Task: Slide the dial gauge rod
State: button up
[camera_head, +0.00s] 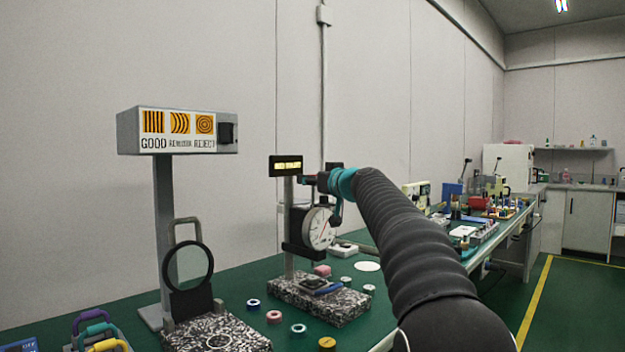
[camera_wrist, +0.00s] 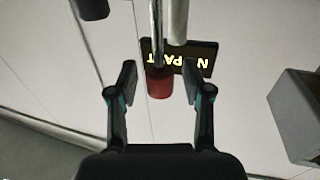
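The dial gauge (camera_head: 318,228) has a round white face and hangs on a metal post (camera_head: 289,225) above a speckled granite block (camera_head: 335,300). In the wrist view, a thin metal rod (camera_wrist: 157,30) ends in a red cap (camera_wrist: 160,84). My gripper (camera_wrist: 160,82) is open, with one finger on each side of the red cap and gaps visible between. I cannot tell how deep the cap lies between the fingertips. In the head view, my gripper (camera_head: 318,181) is at the top of the gauge, partly hidden by my wrist.
A black display with yellow text (camera_head: 286,165) tops the post close to my gripper. A ring-shaped lens stand (camera_head: 188,265) and a GOOD/REJECT sign box (camera_head: 178,131) stand left. Small coloured rings (camera_head: 274,316) lie on the green bench (camera_head: 245,283). A blank wall is behind.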

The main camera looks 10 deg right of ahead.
grip_shut()
notch_tip(320, 180, down, 3)
jog(key=b, duration=0.4)
jog(key=shift+r, duration=0.25)
jog(key=shift+o, duration=1)
grip_release()
jog(key=v, duration=1.2)
